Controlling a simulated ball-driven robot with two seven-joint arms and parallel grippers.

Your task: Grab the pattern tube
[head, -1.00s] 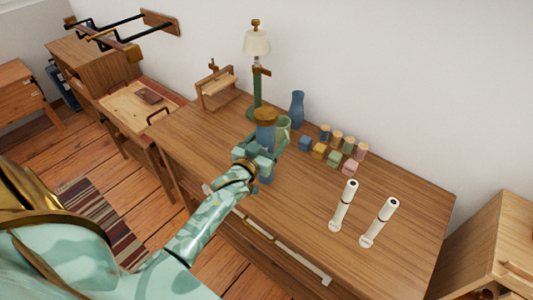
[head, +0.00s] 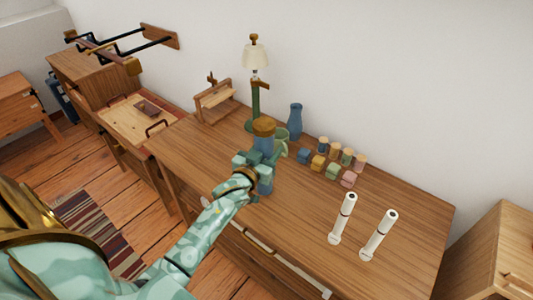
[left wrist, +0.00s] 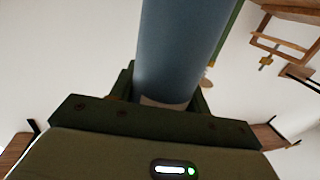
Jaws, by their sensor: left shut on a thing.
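The pattern tube appears to be the upright blue cylinder with a brown cap (head: 264,128) on the wooden table, near its front edge. My left gripper (head: 260,162) is around its middle, shut on it, with blue showing above and below the jaws. I cannot tell whether its base touches the table. In the left wrist view the blue tube (left wrist: 182,45) stands between the dark green fingers, with a pale band low on it. My right gripper is not in view.
A green mug (head: 281,136) and the lamp (head: 255,85) stand close behind the tube. A blue vase (head: 295,121) and several coloured blocks (head: 333,171) are right of it. Two white cylinders (head: 343,217) (head: 378,236) stand at the right.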

